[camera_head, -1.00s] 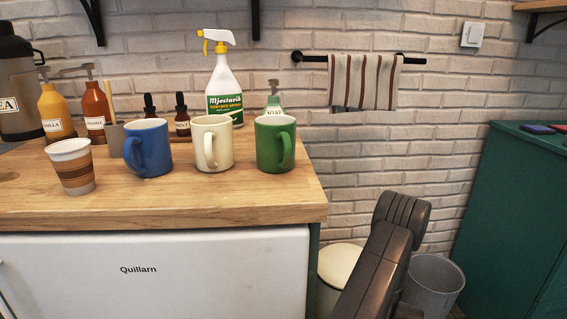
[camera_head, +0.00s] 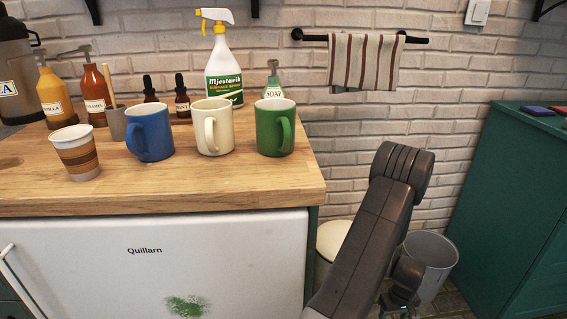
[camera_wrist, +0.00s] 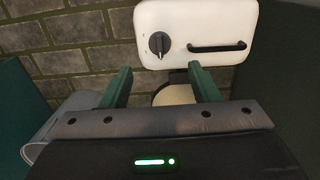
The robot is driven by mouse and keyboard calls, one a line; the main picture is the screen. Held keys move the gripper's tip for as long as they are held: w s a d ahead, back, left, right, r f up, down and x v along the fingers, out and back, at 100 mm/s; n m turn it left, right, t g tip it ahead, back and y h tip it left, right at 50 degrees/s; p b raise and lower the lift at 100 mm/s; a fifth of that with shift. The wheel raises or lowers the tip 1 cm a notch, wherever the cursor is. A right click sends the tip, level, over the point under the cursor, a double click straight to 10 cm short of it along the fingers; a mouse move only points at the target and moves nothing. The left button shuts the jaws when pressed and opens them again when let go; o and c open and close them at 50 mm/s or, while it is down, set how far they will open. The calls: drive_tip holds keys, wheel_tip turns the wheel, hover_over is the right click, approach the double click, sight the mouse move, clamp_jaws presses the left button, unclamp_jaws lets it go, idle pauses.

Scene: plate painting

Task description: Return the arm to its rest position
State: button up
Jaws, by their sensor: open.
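My arm shows at the lower right in the head view, bent beside the counter. Only a small part near my gripper shows there, low at the edge of the frame. In the wrist view my gripper (camera_wrist: 161,86) has its two green fingers well apart, with nothing held between them. Beyond the fingers are a cream-lidded bin and a white panel with a black knob and a black handle (camera_wrist: 197,32).
A wooden counter (camera_head: 230,190) holds a paper cup (camera_head: 76,153), blue mug (camera_head: 149,134), cream mug (camera_head: 213,127), green mug (camera_head: 275,128) and bottles. The white front (camera_head: 100,265) below has a green smudge (camera_head: 186,306). A grey bin (camera_head: 432,262) and green cabinet (camera_head: 510,200) stand right.

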wheel_tip(320, 180, down, 9)
drive_tip(key=b, duration=0.2)
drive_tip(key=shift+b, duration=0.35)
drive_tip(key=shift+f, duration=0.2)
drive_tip(key=m+p, duration=0.2)
drive_tip(key=m, duration=0.4)
drive_tip(key=shift+r, duration=0.1)
drive_tip(key=m+p, duration=0.3)
drive_tip(key=m, duration=0.3)
wheel_tip(320, 180, up, 11)
drive_tip(key=p, duration=0.2)
drive_tip(key=shift+p, duration=0.3)
